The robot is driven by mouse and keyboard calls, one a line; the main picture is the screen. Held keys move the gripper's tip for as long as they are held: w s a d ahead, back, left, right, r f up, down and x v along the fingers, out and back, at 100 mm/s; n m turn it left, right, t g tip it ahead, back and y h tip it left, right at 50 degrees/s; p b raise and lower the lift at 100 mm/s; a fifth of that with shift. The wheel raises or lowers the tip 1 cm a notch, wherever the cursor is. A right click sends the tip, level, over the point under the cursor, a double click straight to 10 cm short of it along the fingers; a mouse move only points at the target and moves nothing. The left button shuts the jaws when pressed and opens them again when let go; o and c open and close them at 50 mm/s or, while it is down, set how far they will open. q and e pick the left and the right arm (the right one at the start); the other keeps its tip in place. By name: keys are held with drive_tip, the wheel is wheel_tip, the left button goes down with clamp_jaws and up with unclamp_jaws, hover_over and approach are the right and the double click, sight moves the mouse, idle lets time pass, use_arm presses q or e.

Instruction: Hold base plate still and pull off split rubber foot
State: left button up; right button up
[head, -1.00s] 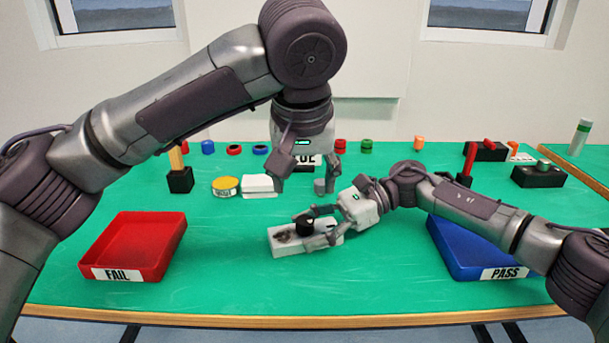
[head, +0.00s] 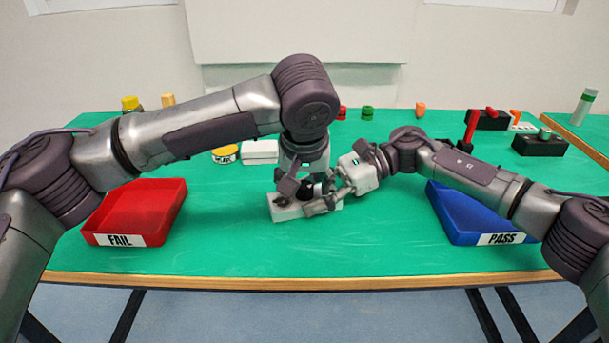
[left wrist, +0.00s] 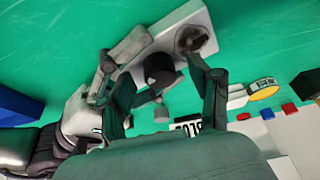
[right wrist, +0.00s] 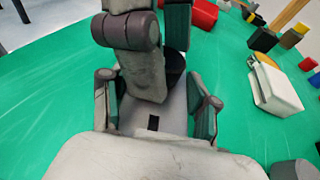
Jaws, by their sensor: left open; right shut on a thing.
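The light grey base plate (head: 285,212) lies on the green table. A black cylinder (left wrist: 160,70), apparently the rubber foot, stands on it; I cannot make out a split. A dark round patch (left wrist: 191,38) marks one end of the plate. My right gripper (head: 324,201) is shut on the plate, one finger on each side in the right wrist view (right wrist: 155,108). My left gripper (left wrist: 158,66) is open, pointing down over the plate, its fingers either side of the black cylinder. In the head view it hides most of the cylinder.
A red FAIL tray (head: 113,240) stands at left and a blue PASS tray (head: 455,233) at right. The table front is clear.

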sight(305, 187)
use_arm(q)
clamp_jaws()
idle(0.3)
drive_tip(key=shift+r, duration=0.25)
drive_tip(key=shift+r, duration=2)
use_arm(e)
drive_tip(key=o, duration=0.9)
drive_tip(key=shift+o, duration=0.2)
